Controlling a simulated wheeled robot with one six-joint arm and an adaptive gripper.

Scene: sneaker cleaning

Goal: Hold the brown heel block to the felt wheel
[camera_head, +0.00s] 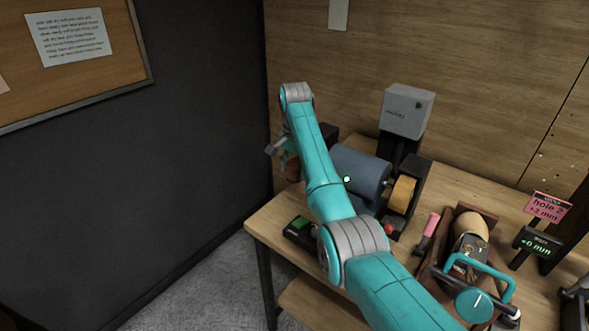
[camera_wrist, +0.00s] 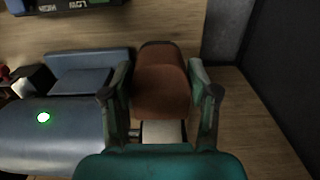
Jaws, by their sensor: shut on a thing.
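The brown heel block (camera_wrist: 160,85) is between the two fingers of my gripper (camera_wrist: 159,95) in the wrist view, and the fingers are shut on it. A pale wheel (camera_wrist: 163,132), which looks like the felt wheel, shows just below the block in that view, on a short shaft from the blue-grey motor (camera_wrist: 50,135). I cannot tell whether block and wheel touch. In the head view my gripper (camera_head: 282,150) is at the left end of the motor (camera_head: 360,171), with a bit of the brown block (camera_head: 292,172) showing. My arm hides the felt wheel there.
A tan wheel (camera_head: 402,193) sits at the motor's right end. A grey box (camera_head: 407,111) stands behind it. A switch box with a green button (camera_head: 300,224) is at the bench's front left. A shoe in a brown holder (camera_head: 471,226) stands at right. The dark wall is close on the left.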

